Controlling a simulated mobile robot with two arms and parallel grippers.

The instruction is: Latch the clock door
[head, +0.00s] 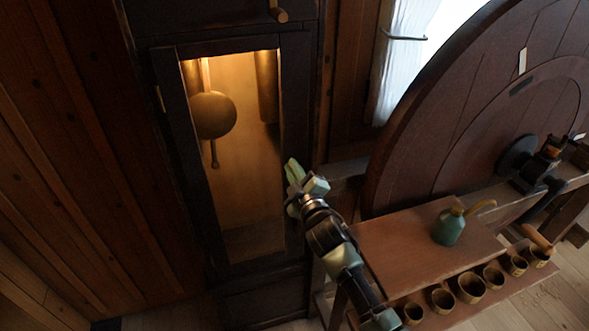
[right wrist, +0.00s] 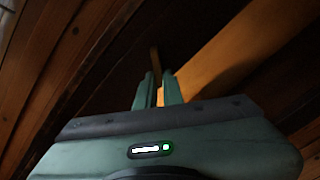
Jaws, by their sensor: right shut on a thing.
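The clock door (head: 180,140) is a dark wooden frame around a tall pane on the front of the clock case. It looks about flush with the case; a small gap cannot be ruled out. A brass pendulum bob (head: 213,115) shows behind the pane. My right gripper (head: 293,172) is at the door's right edge, about mid-height. In the right wrist view my right gripper (right wrist: 158,88) is shut on a small wooden latch piece (right wrist: 155,60), which stands up between its fingertips. The fingers hide this piece in the head view. My left gripper is not in view.
A wooden bench (head: 385,245) stands right of the clock, with a teal oil can (head: 449,227) on top and several small cups (head: 471,288) on a lower shelf. A large dark wheel (head: 420,130) rises behind it. A wooden peg (head: 280,15) sticks out above the door.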

